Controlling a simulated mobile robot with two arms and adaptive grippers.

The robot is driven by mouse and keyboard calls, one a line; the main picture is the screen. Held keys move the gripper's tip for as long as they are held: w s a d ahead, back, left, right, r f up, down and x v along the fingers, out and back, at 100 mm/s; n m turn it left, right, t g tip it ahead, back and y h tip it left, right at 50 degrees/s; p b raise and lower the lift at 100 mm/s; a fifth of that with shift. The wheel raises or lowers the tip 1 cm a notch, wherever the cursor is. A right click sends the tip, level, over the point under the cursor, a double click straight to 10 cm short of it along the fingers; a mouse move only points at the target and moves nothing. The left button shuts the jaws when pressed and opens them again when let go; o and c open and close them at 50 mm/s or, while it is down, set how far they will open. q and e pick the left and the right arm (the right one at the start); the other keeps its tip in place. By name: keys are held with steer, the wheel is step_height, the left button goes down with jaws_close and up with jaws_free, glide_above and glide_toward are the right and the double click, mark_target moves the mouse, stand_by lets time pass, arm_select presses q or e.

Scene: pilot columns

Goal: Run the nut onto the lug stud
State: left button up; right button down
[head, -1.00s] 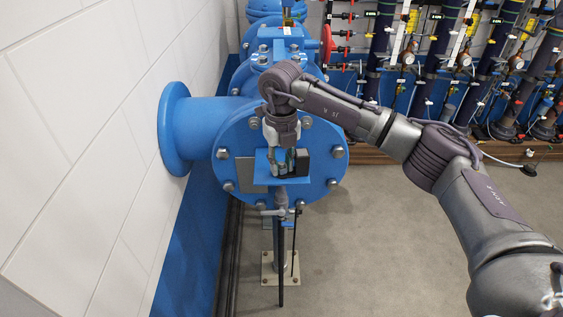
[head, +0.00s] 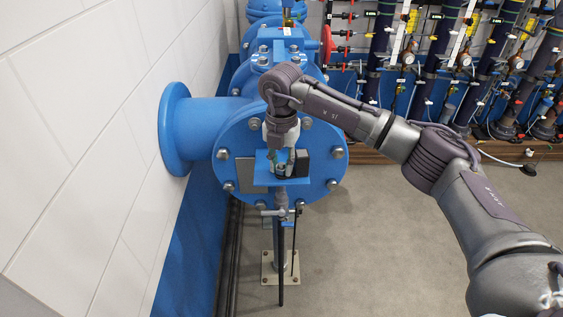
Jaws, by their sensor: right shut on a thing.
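My right gripper (head: 281,166) points down at a small blue plate (head: 262,181) in front of the large blue flange. It is shut, with its fingertips low over the plate. What it holds, taken to be the nut, is too small and too covered by the fingers to make out. The lug stud cannot be told apart under the fingers, so I cannot tell whether the nut touches it. A black block (head: 302,162) stands on the plate just right of the fingers. My left gripper is not in view.
The large blue flange (head: 318,185) with several bolts rises close behind the gripper. A stand pole (head: 281,245) runs from under the plate to a floor base (head: 268,277). A white wall (head: 80,130) is at the left.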

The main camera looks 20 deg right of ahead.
steer(key=m, duration=0.4)
steer(key=shift+m+p, duration=0.3)
steer(key=shift+m, duration=0.1)
steer(key=shift+r, duration=0.1)
steer(key=m, duration=0.2)
steer(key=shift+m+p, duration=0.3)
steer(key=shift+m, duration=1)
steer(key=c, duration=0.8)
jaws_free()
steer(key=shift+c, duration=0.2)
step_height(320, 180, up, 12)
